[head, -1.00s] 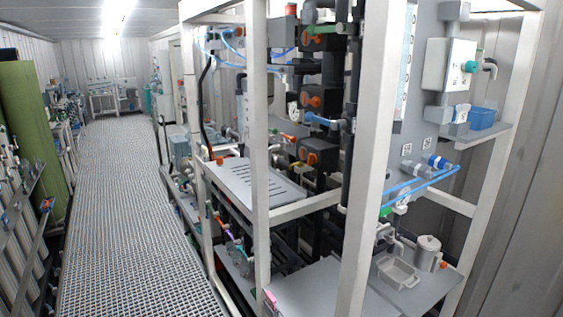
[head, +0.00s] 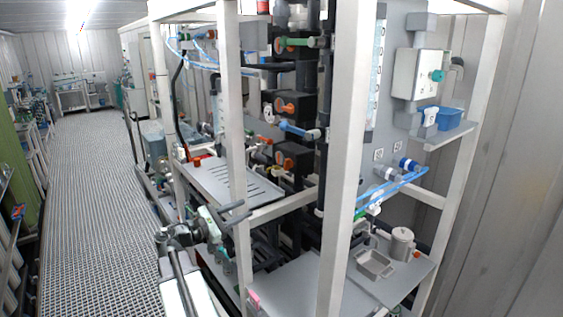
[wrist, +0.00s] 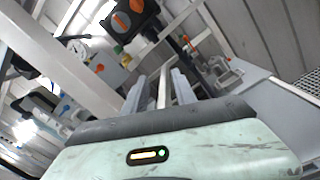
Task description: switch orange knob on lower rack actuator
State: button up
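Black actuators with orange knobs are stacked on the rack's dark column in the head view. The lowest of these shows an orange knob (head: 285,161), with another orange knob (head: 286,107) above it. I cannot tell for sure which one the task means. In the wrist view an orange knob (wrist: 129,20) on a black housing shows at the top. My gripper (head: 241,213) is raised at the left front of the rack, by a white post, below and left of the lowest knob. Its two dark fingers are apart, with nothing between them. It is clear of the knobs.
White rack posts (head: 347,150) stand in front of the actuators. A slotted grey shelf (head: 215,180) lies left of the column. The grated walkway (head: 90,200) at left is free.

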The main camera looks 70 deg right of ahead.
aim_at(288, 164)
jog(key=s+d+r+n+g+h+p, duration=0.2)
jog(key=s+d+r+g+p, duration=0.1)
jog(key=s+d+r, duration=0.6)
notch_tip(288, 164, up, 3)
jog(key=shift+s+d+g, duration=0.35)
jog(key=shift+s+g, duration=0.15)
jog(key=shift+s, duration=0.15)
grip_shut()
jog(key=shift+a, duration=0.1)
